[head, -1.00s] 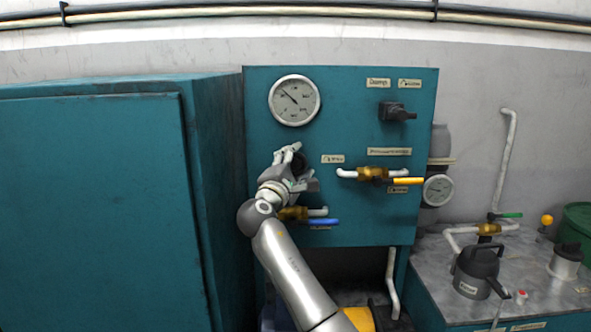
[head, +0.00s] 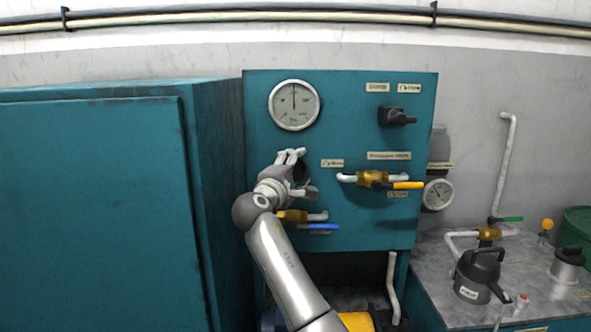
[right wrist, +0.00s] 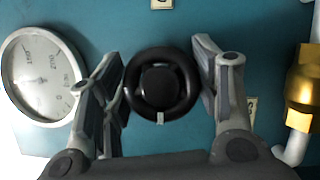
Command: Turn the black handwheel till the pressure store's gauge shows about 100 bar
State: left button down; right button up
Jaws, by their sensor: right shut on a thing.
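The black handwheel (right wrist: 163,84) is on the teal panel, with a pale mark at its lower edge in the right wrist view. My right gripper (head: 297,160) is shut on it, one finger on each side; in the head view the hand largely hides the wheel (head: 302,172). A large round gauge (head: 294,104) sits above the wheel; its needle points about straight up. It also shows in the right wrist view (right wrist: 40,78). A smaller gauge (head: 438,194) hangs below a grey vessel (head: 440,143) right of the panel; its reading is too small to tell. My left gripper is not in view.
A yellow-handled valve (head: 370,179) is right of the wheel and a blue-handled valve (head: 300,217) is below, close to my right arm. A black switch (head: 397,115) is at upper right. A large teal cabinet (head: 90,200) stands left. A jug (head: 480,275) stands on the right bench.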

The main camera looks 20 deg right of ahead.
jog(key=o, duration=1)
jog(key=v, duration=1.2)
jog(key=shift+f, duration=0.1)
